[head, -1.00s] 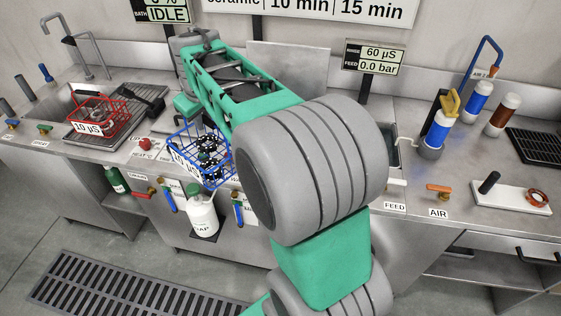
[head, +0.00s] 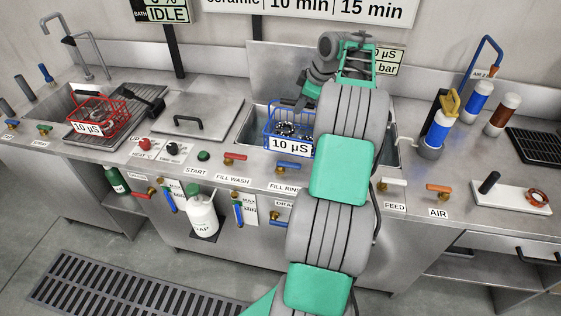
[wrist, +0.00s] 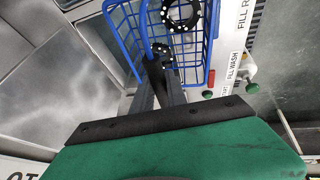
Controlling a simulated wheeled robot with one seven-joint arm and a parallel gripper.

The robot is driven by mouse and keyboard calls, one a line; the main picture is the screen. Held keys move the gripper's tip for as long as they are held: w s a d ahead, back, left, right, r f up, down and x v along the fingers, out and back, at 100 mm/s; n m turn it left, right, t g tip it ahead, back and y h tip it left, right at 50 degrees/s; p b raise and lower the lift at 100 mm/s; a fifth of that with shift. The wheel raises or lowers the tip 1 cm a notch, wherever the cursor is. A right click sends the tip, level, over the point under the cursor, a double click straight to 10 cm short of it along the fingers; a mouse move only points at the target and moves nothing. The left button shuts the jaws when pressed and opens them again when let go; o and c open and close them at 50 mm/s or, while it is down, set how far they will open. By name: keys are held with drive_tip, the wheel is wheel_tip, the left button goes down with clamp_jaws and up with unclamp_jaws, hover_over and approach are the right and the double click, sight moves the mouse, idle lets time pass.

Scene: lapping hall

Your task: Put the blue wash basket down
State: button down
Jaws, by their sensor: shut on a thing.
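The blue wash basket (head: 268,130) is a wire basket with a "10 µS" label, holding dark ring-like parts with white dots. In the head view it appears at the left part of the open rinse basin (head: 240,128), its label overlapping the front rim. I cannot tell whether it touches anything below. My gripper (head: 302,101) is at the basket's upper rear side. My arm hides the right part of the basin and basket.
A closed lid (head: 197,112) with a handle covers the bath to the left. Valve handles and buttons line the front edge. Blue and brown cylinders (head: 478,100) stand at the right.

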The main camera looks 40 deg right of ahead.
drive_tip(key=s+d+f, duration=0.1)
drive_tip(key=s+d, duration=0.3)
drive_tip(key=shift+d+f+n, duration=0.3)
drive_tip(key=shift+d+n, duration=0.05)
drive_tip(key=shift+n, duration=0.05)
